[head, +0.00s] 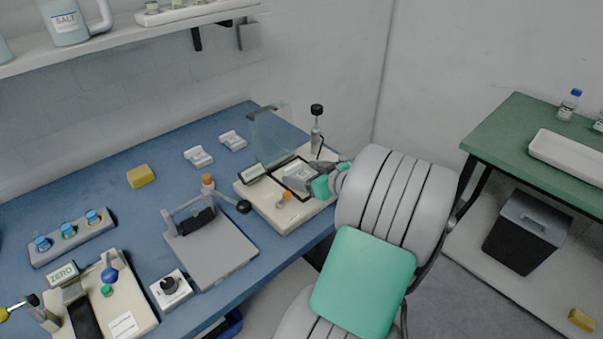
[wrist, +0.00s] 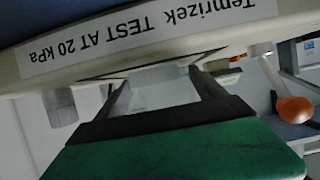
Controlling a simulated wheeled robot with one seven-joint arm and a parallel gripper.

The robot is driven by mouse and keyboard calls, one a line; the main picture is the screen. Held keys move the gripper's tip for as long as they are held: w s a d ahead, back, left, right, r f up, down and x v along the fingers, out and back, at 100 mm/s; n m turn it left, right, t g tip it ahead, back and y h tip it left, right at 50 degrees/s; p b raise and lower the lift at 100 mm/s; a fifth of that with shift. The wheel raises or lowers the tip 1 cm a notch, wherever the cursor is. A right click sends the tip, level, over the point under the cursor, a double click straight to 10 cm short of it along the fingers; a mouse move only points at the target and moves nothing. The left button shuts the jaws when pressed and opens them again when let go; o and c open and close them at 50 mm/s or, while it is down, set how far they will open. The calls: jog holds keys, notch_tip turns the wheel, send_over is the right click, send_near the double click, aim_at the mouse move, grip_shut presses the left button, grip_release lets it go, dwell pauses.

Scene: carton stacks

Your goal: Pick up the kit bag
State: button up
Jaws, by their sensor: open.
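My gripper (head: 308,184) is low over a cream bench device (head: 290,216) with a dark-framed recess, at the right end of the blue bench. In the wrist view its two dark fingers (wrist: 160,78) stand apart. A pale, flat-looking surface (wrist: 160,92) shows between them; I cannot tell whether it is the kit bag or part of the device. A pale grey shape lies at the recess in the head view, partly hidden by my gripper. No thing is clearly recognisable as the kit bag. The device's label (wrist: 150,38) reads "Temrizek TEST AT 20 kPa", upside down.
A clear raised panel (head: 272,137) and a black-topped post (head: 317,130) stand behind the recess. An orange knob (wrist: 296,110) is close on the right in the wrist view. A grey plate with a handle (head: 213,250) lies left. A green table (head: 530,140) stands right.

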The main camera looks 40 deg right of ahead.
jog(key=shift+c, duration=0.4)
jog(key=c, duration=1.3)
